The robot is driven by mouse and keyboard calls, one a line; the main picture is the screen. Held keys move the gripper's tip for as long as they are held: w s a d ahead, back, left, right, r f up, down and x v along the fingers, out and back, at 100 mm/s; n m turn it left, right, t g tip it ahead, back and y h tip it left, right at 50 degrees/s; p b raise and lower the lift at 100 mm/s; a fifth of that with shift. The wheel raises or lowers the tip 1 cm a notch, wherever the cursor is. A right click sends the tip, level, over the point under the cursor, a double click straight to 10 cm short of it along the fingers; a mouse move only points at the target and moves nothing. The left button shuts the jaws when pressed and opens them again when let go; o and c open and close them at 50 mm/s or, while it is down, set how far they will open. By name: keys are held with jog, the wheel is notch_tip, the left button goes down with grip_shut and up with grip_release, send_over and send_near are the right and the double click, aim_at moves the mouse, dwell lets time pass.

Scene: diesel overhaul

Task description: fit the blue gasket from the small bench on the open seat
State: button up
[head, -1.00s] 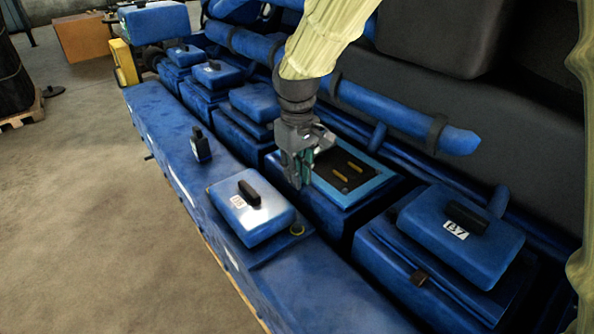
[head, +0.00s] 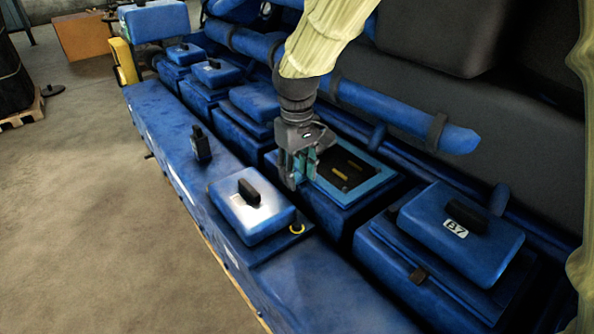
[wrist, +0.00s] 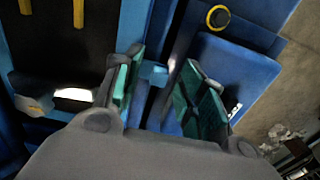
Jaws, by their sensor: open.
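The open seat (head: 352,168) is a dark rectangular opening with two yellow bars inside, on a blue block in the middle of the row. A light blue frame (head: 366,192), which looks like the blue gasket, lies around the opening. It also shows at upper left in the wrist view (wrist: 132,22). My gripper (head: 297,172) is at the left edge of this frame, pointing down. In the wrist view its green-padded fingers (wrist: 165,95) are apart. A small light blue tab (wrist: 152,73) shows between them; I cannot tell whether either finger touches it.
A blue cover with a black handle (head: 250,207) lies on the long ledge (head: 165,135), near a yellow ring (head: 297,228). A closed cover marked B7 (head: 460,235) is at right. Blue pipes (head: 400,115) run behind.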

notch_tip(320, 180, up, 12)
dwell(0.6)
